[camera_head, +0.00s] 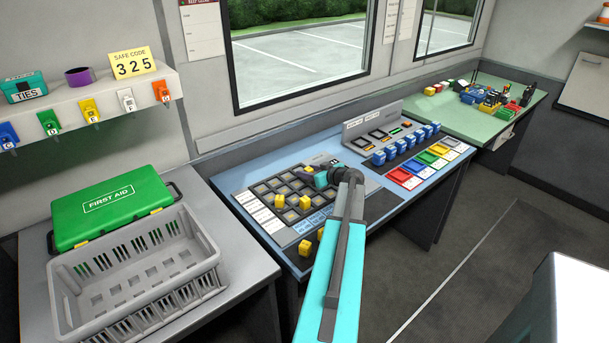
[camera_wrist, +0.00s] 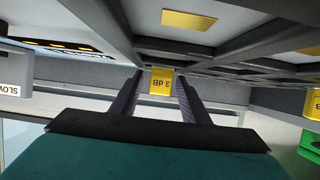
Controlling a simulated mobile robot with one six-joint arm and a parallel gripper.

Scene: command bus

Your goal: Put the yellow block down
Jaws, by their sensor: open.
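A yellow block (camera_wrist: 160,81) marked "3 dB" sits between the fingertips of my gripper (camera_wrist: 160,76) in the wrist view, with a finger on each side. The fingers are open. Whether they touch the block is hard to tell. In the head view my gripper (camera_head: 311,173) is low over the back part of the dark grid tray (camera_head: 262,186), and a small yellow patch of the block (camera_head: 309,169) shows at its tip. The block's underside is hidden, so its contact with the tray is unclear.
Other yellow blocks stand nearer the front: one (camera_head: 279,201) and another (camera_head: 305,202) on the tray, one (camera_head: 305,248) by the blue table's (camera_head: 345,228) front edge. A row of blue pieces (camera_head: 405,143) and coloured bins (camera_head: 425,166) lie right. A grey crate (camera_head: 140,285) stands left.

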